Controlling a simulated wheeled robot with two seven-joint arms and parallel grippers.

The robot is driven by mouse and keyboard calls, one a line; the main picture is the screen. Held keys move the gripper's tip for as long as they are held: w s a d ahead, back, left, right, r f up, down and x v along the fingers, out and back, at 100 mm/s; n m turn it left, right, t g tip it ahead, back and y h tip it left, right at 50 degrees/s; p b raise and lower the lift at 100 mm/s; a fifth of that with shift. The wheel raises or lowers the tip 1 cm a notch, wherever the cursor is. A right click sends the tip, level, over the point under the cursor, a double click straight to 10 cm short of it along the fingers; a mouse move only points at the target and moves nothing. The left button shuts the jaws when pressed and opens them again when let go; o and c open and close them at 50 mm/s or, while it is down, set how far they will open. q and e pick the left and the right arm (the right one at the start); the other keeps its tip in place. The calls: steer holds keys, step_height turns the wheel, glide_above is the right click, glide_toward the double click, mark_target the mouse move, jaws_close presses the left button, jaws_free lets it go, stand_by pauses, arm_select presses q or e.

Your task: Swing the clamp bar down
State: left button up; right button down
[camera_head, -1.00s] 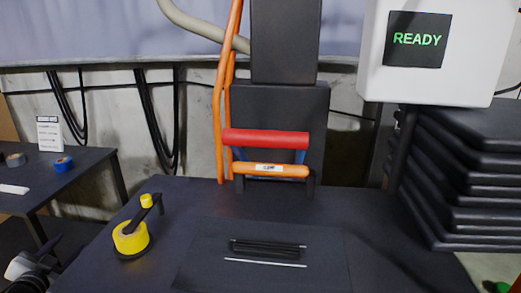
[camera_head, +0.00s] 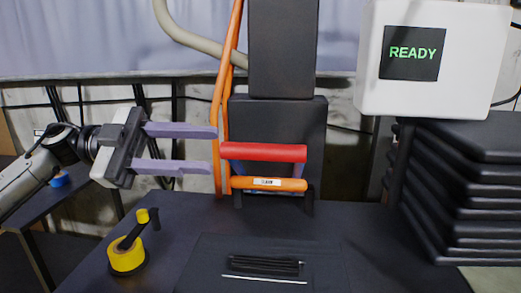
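A red bar (camera_head: 264,152) lies level across the front of the black press, on blue side arms. Just below it is an orange bar (camera_head: 268,184) with a small white label, too small to read surely. I cannot tell from the label which one is the clamp bar. My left gripper (camera_head: 213,149) comes in from the left with two long purple fingers, one above the other, spread open and empty. Its fingertips are by the left end of the red bar, which is level with the gap. Contact cannot be told. My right gripper is out of view.
Orange hoses (camera_head: 220,90) run upright beside the fingertips. Black strips (camera_head: 264,265) lie on a dark mat. A white box reading READY (camera_head: 435,85) hangs right, above stacked black slabs (camera_head: 465,190).

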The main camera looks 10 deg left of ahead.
mark_target(261, 160)
arm_select(q)
steer(key=d, duration=1)
steer(key=shift+s+d+r+p, duration=0.1)
steer(key=shift+d+p, duration=0.1)
steer(key=shift+p, duration=0.1)
jaws_close()
